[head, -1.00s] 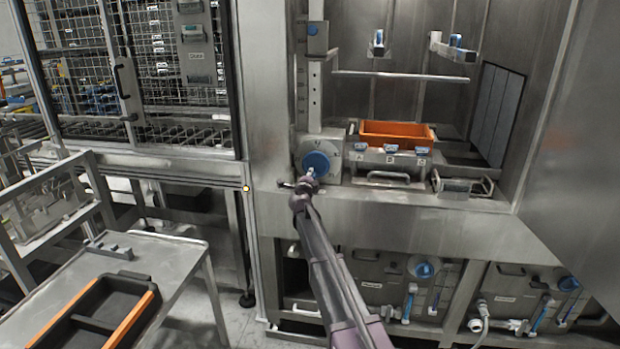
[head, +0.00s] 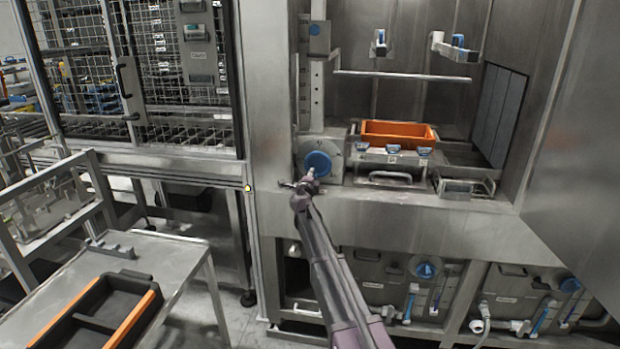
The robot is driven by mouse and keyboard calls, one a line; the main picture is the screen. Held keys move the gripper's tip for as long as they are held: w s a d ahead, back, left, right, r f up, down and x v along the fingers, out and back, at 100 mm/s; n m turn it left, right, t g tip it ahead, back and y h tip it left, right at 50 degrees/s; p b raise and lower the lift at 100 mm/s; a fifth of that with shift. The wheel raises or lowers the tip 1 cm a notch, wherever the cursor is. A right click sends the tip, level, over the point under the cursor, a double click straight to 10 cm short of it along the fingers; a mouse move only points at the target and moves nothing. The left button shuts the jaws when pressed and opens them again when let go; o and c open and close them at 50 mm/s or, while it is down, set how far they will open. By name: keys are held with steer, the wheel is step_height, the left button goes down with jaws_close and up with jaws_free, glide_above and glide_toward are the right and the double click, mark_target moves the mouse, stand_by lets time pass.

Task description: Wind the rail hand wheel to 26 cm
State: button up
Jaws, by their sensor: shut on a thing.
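The rail hand wheel is a blue disc (head: 318,163) on a grey metal housing at the foot of an upright rail (head: 317,95). The rail carries scale marks, too small to read here. A block with a blue face (head: 315,30) sits near its top. My gripper (head: 311,175) is at the lower front edge of the wheel, shut on the wheel's small handle. My arm comes up from below, and the gripper hides part of the handle and the wheel's lower rim.
Right of the wheel, an orange bin (head: 398,133) sits behind a panel with several blue-topped parts. A horizontal bar (head: 400,75) crosses above it. A mesh cage (head: 180,80) stands left. A table (head: 165,265) with a black and orange tray is at lower left.

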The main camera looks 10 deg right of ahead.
steer(key=shift+o, duration=0.2)
steer(key=shift+s+d+r, duration=0.1)
steer(key=shift+s+d, duration=0.05)
steer(key=shift+d, duration=0.1)
steer(key=shift+a, duration=0.4)
steer(key=shift+d, duration=0.45)
stand_by(0.8)
steer(key=shift+a, duration=0.4)
stand_by(0.5)
steer(key=o, duration=0.7)
steer(key=shift+r, duration=0.2)
steer(key=shift+f, duration=0.1)
